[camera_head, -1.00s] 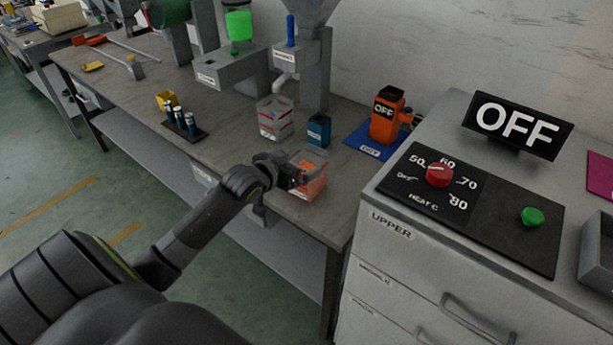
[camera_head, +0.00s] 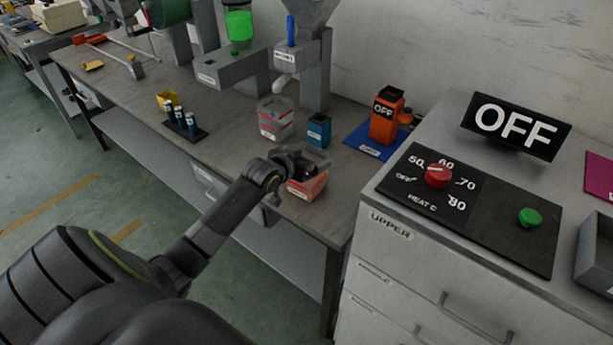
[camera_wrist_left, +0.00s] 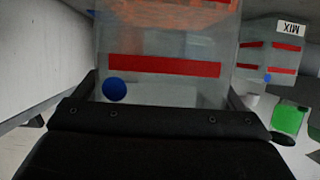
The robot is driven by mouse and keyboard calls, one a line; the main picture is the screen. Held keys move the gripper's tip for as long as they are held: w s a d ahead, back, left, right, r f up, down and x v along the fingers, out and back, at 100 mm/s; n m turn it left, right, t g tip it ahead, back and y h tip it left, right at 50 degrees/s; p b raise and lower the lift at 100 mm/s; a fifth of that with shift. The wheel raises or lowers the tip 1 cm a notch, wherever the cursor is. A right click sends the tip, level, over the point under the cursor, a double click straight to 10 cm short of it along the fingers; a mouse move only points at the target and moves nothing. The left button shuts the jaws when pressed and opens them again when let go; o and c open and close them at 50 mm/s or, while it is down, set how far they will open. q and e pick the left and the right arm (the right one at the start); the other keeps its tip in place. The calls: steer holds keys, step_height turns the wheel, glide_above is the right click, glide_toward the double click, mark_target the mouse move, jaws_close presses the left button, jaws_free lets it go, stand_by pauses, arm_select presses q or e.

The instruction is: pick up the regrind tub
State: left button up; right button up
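The regrind tub (camera_head: 307,188) is a clear tub with orange contents near the front right edge of the workbench. In the left wrist view the tub (camera_wrist_left: 165,45) fills the space ahead, with a red stripe and a blue dot on its wall. My left gripper (camera_head: 300,163) is at the tub's upper part. In the left wrist view its fingers lie at either side of the tub, close to its walls; whether they press on it I cannot tell. The tub appears to rest on the bench. My right gripper is not in view.
A clear tub with red stripes (camera_head: 274,120) stands behind, labelled MIX in the wrist view (camera_wrist_left: 270,55). A drawer cabinet (camera_head: 400,260) borders the right. A rack of blue vials (camera_head: 184,122) stands left.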

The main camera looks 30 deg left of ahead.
arm_select(q)
steer(key=c, duration=1.2)
steer(key=shift+c, duration=0.2)
steer(key=shift+r, duration=0.1)
